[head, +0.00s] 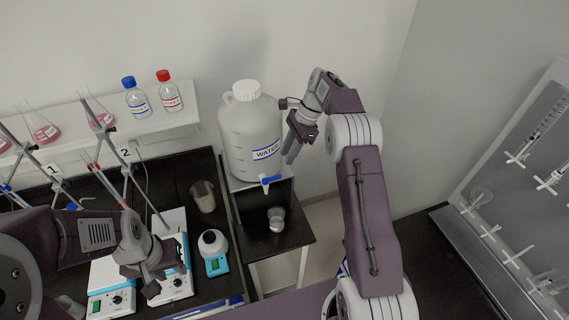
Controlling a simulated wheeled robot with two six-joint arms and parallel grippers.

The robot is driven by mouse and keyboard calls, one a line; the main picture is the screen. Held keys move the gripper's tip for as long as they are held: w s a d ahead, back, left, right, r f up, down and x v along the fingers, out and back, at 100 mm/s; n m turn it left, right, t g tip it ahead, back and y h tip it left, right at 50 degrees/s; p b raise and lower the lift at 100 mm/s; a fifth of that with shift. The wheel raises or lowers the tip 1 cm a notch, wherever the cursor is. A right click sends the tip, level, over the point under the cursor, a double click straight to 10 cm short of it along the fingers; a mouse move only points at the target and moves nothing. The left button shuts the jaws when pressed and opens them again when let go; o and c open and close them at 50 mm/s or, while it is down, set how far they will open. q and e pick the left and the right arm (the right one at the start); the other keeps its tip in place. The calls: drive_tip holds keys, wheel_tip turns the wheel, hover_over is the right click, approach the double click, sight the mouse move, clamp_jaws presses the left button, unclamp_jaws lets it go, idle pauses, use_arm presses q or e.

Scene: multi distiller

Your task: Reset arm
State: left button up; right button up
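My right arm rises from the bottom right and bends over at the top. Its gripper (292,152) points down just right of the white water jug (240,130). The fingers look close together from this side, and whether they are open or shut cannot be told. My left arm comes in from the left edge. Its gripper (150,282) is low over the white hot plates (174,283). Its fingers are small and dark, so their opening cannot be told. I see nothing clearly held in either gripper.
The jug has a blue tap (270,181) above a small stand with a metal cup (276,219). A beaker (203,196) and a round white device (213,245) stand on the black bench. Bottles (137,97) line the shelf.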

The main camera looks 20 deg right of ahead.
idle(0.4)
drive_tip(key=a+b, duration=0.1)
drive_tip(key=b, duration=0.2)
drive_tip(key=a+b, duration=0.1)
drive_tip(key=b, duration=0.2)
drive_tip(key=shift+s+a+f+n+t, duration=0.1)
drive_tip(key=shift+a+f+n+t, duration=0.1)
drive_tip(key=shift+a+n+t, duration=0.15)
drive_tip(key=s+f+n+h+b, duration=0.2)
drive_tip(key=s+f+n+b, duration=0.4)
drive_tip(key=s+f+n, duration=0.2)
drive_tip(key=s+f+n+h+b, duration=0.2)
drive_tip(key=s+f+n+b, duration=0.3)
drive_tip(key=s+f, duration=0.8)
drive_tip(key=s+n, duration=0.3)
drive_tip(key=s, duration=0.1)
drive_tip(key=shift+s+d+t+b, duration=0.3)
drive_tip(key=shift+t+b, duration=0.05)
drive_tip(key=shift+b, duration=0.05)
drive_tip(key=shift+s+n, duration=0.15)
drive_tip(key=shift+n, duration=0.1)
